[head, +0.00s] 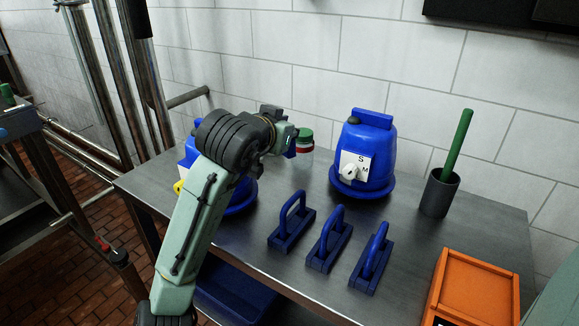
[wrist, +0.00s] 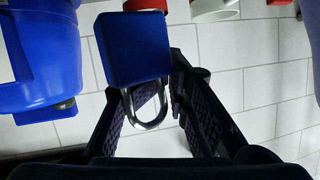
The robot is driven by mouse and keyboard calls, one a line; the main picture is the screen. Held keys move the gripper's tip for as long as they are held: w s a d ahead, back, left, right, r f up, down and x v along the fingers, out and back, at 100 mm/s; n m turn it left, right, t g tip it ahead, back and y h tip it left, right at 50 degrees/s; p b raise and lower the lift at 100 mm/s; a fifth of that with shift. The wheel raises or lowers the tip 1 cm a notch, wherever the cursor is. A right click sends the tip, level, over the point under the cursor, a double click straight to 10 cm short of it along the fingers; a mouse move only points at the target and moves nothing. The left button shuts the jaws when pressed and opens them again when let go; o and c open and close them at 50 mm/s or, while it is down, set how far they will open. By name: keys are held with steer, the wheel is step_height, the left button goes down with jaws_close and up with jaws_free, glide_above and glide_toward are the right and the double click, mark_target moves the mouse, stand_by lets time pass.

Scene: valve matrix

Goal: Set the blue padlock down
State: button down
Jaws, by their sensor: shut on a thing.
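The blue padlock (wrist: 134,48) is in the wrist view, its square body at the far end of the fingers and its metal shackle pointing back between them. My gripper (wrist: 150,82) is shut on the padlock; the padlock hides part of the left finger. In the head view my gripper (head: 287,142) is above the back of the steel table, between two blue domed housings. A small blue patch at its end is probably the padlock, mostly hidden there. The right blue housing (head: 366,150) has a white knob plate; the left housing (head: 236,205) is partly behind my arm.
Three blue handled blocks (head: 328,242) sit on the steel table (head: 400,235). A grey cup (head: 437,196) holding a green rod and an orange box (head: 478,287) are to the right.

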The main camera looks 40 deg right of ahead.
step_height(320, 180, down, 10)
steer(key=shift+r, duration=0.25)
steer(key=c, duration=1.4)
jaws_free()
steer(key=shift+o, duration=0.2)
steer(key=b+v, duration=0.1)
steer(key=v, duration=1.1)
steer(key=shift+r, duration=0.1)
steer(key=shift+w, duration=0.1)
